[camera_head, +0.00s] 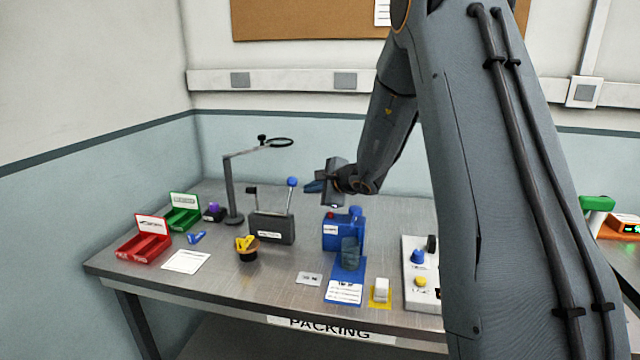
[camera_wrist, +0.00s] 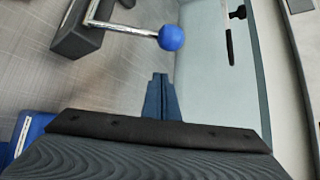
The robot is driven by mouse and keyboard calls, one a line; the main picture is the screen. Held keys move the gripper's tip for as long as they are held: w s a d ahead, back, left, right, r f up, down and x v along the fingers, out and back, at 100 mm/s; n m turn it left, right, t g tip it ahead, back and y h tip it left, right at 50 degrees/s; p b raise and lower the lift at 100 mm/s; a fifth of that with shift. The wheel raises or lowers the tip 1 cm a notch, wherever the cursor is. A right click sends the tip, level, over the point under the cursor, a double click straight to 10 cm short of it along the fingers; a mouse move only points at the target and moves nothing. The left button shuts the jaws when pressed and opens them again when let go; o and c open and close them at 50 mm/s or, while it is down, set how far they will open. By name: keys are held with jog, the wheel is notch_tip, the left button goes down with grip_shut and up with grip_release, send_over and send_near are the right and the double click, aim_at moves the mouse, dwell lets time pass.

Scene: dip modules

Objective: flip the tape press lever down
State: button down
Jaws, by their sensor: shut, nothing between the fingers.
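The tape press is a dark grey box (camera_head: 271,227) with a small label, standing at the back middle of the bench. Its metal lever (camera_head: 289,200) stands nearly upright and ends in a blue ball (camera_head: 292,182). In the wrist view the blue ball (camera_wrist: 171,37) and lever rod (camera_wrist: 125,29) lie ahead of the fingertips, with part of the dark box (camera_wrist: 78,38) at the upper left. My gripper (camera_head: 308,187) is shut and empty, just right of the ball at about its height; its closed blue fingers (camera_wrist: 160,78) appear apart from the ball.
A blue machine (camera_head: 343,232) stands below and right of my gripper. A lamp-like stand with a ring (camera_head: 231,190) rises left of the press. Red (camera_head: 143,245) and green (camera_head: 182,216) bins are at left.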

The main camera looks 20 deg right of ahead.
jog(key=a+r, duration=0.1)
jog(key=s+a+r+p, duration=0.1)
jog(key=shift+s+a+r, duration=0.2)
jog(key=shift+s+a, duration=0.1)
jog(key=shift+a, duration=0.05)
